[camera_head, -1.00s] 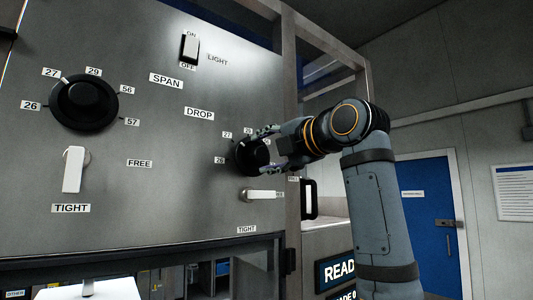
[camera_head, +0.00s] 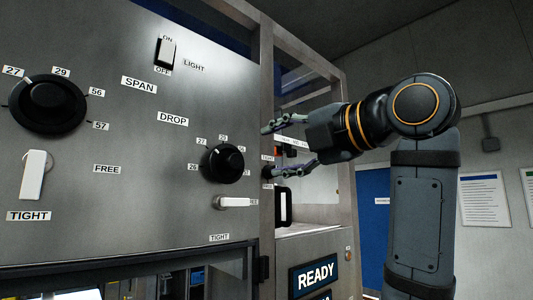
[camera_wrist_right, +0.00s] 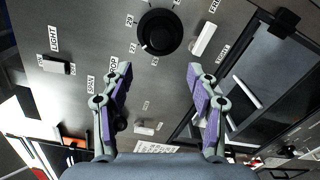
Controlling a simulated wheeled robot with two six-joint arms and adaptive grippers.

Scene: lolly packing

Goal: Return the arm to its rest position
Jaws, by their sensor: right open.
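My right gripper (camera_head: 276,150) is open and empty in the head view, its fingers pointing left. Its fingertips overlap the panel's right post in the picture, to the right of the small black DROP knob (camera_head: 226,164). The knob stands free of the fingers. In the right wrist view the open fingers (camera_wrist_right: 159,72) show with a clear gap between them, and the DROP knob (camera_wrist_right: 160,32) sits beyond the fingertips. My right arm rises from the bottom right and bends left at the elbow. My left gripper is not in view.
The grey panel (camera_head: 130,200) fills the left, with a large SPAN knob (camera_head: 45,105), white levers (camera_head: 33,175) (camera_head: 236,202) and a light switch (camera_head: 166,52). A blue door (camera_head: 373,225) stands behind.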

